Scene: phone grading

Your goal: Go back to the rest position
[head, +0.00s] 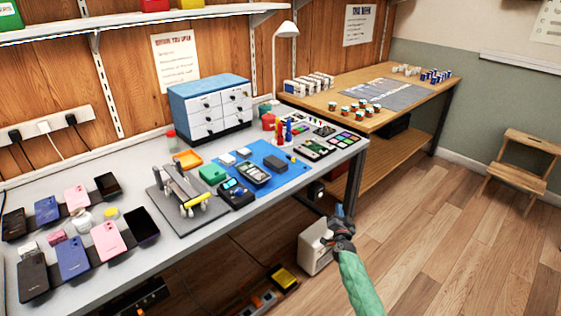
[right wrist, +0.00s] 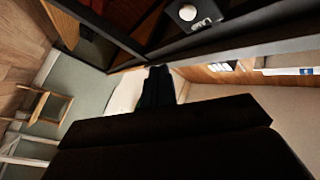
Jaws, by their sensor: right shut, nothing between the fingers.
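My right gripper (head: 340,213) is in the lower middle of the head view, in front of the workbench's right front corner and over the floor. Its green-sleeved arm comes up from the bottom edge. It is shut and empty. In the right wrist view the dark closed fingers (right wrist: 158,88) point away from the camera, with nothing between them. My left gripper is not in view.
The grey workbench (head: 120,262) holds phones, a blue mat (head: 290,178) and a drawer cabinet (head: 212,105). A white bin-like box (head: 314,247) stands on the floor close to my right gripper. A wooden table (head: 425,103) and step stool (head: 520,165) stand right. Floor between is clear.

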